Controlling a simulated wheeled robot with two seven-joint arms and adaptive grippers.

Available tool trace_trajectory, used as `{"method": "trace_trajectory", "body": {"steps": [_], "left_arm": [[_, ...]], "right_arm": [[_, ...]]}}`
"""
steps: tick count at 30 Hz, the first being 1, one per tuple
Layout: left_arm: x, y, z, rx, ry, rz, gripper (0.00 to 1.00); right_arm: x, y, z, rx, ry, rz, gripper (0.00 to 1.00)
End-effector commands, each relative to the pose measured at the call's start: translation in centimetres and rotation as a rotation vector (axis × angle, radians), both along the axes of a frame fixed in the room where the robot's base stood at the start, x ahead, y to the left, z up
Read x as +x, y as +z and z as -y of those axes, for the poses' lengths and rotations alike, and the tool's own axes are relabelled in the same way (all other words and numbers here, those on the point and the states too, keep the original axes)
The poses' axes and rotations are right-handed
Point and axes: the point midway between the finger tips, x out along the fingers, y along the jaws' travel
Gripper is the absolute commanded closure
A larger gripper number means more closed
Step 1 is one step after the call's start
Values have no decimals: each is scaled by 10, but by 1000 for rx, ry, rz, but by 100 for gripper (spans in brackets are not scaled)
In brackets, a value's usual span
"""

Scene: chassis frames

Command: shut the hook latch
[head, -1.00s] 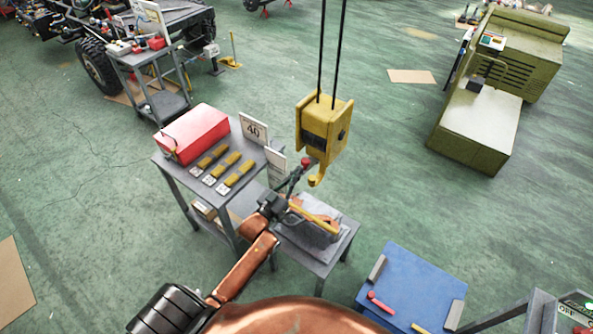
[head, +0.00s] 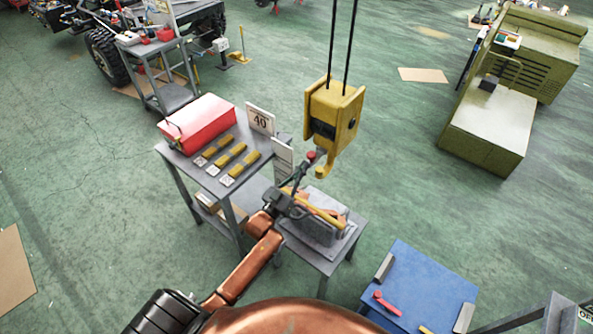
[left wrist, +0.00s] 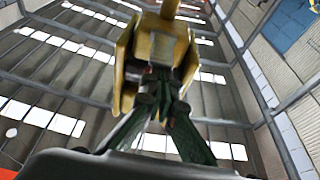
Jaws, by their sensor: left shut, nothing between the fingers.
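A yellow hook block (head: 333,118) hangs from two dark cables. Its small yellow hook (head: 320,171) is below, with a red piece (head: 311,155) beside the hook's top; whether this is the latch I cannot tell. My left gripper (head: 302,174) is shut and empty, its fingertips just left of the hook, close below the red piece. Whether they touch is unclear. In the left wrist view, the shut fingers (left wrist: 160,115) point up at the underside of the yellow block (left wrist: 155,55), and they hide the hook and latch. My right gripper is not in view.
A grey cart (head: 243,178) with a red box (head: 200,122) and yellow bars stands left of the hook. A lower grey table (head: 325,262) with a grey block lies beneath. A blue table (head: 420,280) is at lower right. Open green floor lies behind the hook.

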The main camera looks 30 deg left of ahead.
Motion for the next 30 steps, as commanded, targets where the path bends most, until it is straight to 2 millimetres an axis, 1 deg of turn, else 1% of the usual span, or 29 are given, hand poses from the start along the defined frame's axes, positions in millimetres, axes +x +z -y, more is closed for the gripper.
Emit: {"method": "trace_trajectory", "body": {"steps": [1,12,20,30], "left_arm": [[1,-6,1,0,-2,-1,100],[4,-28,3,-1,-3,-1,100],[6,-35,3,-1,-3,-1,100],[6,-35,3,-1,-3,-1,100]], "right_arm": [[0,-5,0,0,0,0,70],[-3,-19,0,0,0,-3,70],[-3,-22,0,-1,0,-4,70],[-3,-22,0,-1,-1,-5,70]]}}
